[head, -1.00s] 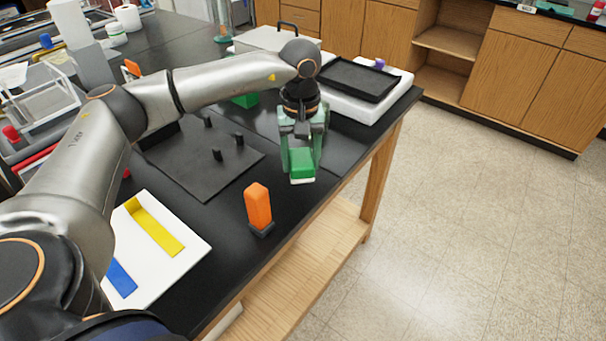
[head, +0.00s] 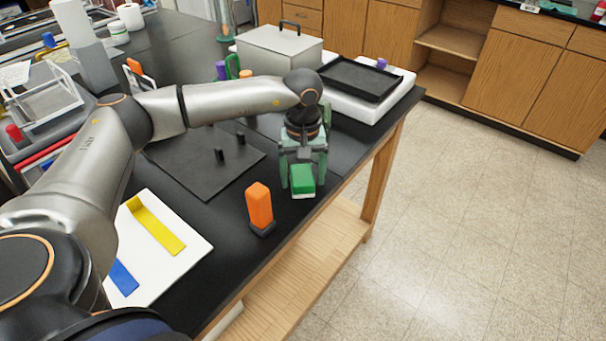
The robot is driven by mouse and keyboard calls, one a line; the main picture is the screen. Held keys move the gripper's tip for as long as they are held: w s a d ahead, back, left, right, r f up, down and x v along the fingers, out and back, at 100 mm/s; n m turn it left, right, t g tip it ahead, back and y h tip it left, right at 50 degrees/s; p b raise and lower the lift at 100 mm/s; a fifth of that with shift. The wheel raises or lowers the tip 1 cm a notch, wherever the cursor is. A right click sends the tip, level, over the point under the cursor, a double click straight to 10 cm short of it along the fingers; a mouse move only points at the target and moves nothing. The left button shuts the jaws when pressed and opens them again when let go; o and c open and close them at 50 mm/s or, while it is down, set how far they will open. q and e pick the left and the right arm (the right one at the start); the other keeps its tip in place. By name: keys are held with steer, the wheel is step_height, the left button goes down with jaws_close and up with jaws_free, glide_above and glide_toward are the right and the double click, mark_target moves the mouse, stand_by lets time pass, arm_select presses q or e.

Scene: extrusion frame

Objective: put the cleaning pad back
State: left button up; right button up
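The cleaning pad, seen as a green block (head: 302,177) with a white underside, is between the fingers of my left gripper (head: 302,185). The gripper points down and is shut on the pad near the front edge of the black table (head: 190,290). A finger shows on each side of the pad. I cannot tell for sure whether the pad's underside touches the table. My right gripper is not in view.
An orange block (head: 258,205) stands upright on a small dark base, left of and nearer than the pad. A dark plate (head: 205,175) with black pegs lies behind it. A white board (head: 190,225) carries yellow and blue strips. A black tray (head: 360,78) is at the back right.

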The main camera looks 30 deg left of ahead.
mark_target(303, 175)
arm_select(q)
steer(key=shift+o, duration=0.4)
steer(key=shift+r, duration=0.15)
steer(key=shift+r, duration=0.2)
step_height(303, 175, up, 12)
steer(key=shift+f+b, duration=0.15)
steer(key=shift+b, duration=0.2)
